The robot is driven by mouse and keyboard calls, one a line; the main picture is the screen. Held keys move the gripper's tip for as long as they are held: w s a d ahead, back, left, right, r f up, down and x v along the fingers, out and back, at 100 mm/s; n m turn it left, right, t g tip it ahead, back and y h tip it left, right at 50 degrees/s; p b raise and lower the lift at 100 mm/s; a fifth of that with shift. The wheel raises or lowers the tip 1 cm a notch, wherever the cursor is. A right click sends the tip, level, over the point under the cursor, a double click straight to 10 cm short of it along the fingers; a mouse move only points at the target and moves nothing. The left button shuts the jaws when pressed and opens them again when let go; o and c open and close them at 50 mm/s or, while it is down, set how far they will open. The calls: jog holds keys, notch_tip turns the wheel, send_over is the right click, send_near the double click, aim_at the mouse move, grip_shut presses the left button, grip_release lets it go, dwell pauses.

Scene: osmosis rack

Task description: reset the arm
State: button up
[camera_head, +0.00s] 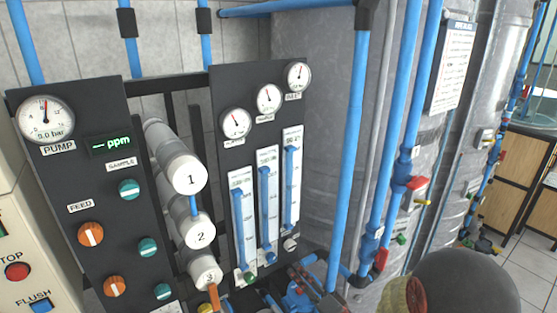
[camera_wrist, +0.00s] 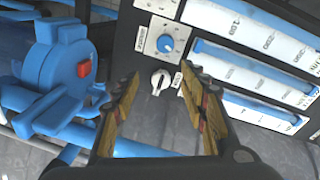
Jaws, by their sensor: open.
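My gripper (camera_wrist: 158,88) shows in the wrist view with its two wooden-coloured fingers spread apart and nothing between them. Just beyond the fingertips is a small white knob (camera_wrist: 161,80) on the dark panel, and I cannot tell whether the fingers touch it. A blue knob (camera_wrist: 165,43) on a white plate sits above it. In the head view, a dark rounded part of my arm (camera_head: 465,285) fills the lower right corner.
The rack holds a left panel (camera_head: 70,180) with a gauge and several knobs, and white cylinders (camera_head: 184,173). Flow tubes (camera_head: 267,205) stand on the right panel. Blue vertical pipes (camera_head: 350,150) stand right of it, before grey tanks (camera_head: 315,100). A blue pump-like body (camera_wrist: 55,62) is close left.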

jog(key=d+r+n+g+h, duration=0.1)
jog(key=d+r+n+h, duration=0.2)
jog(key=d+r+h, duration=0.4)
jog(key=s+d+r+n+g+h, duration=0.1)
jog(key=s+d+r+g+h, duration=0.15)
jog(key=s+d+r, duration=0.3)
jog(key=s+r+n+g, duration=0.2)
jog(key=s, duration=1)
jog(key=s+a+r+n+g, duration=0.1)
jog(key=s+r+n+g, duration=0.1)
jog(key=s, duration=1)
jog(key=shift+s+g+y, duration=0.3)
jog(key=shift+g+y, duration=0.05)
jog(key=shift+g, duration=0.4)
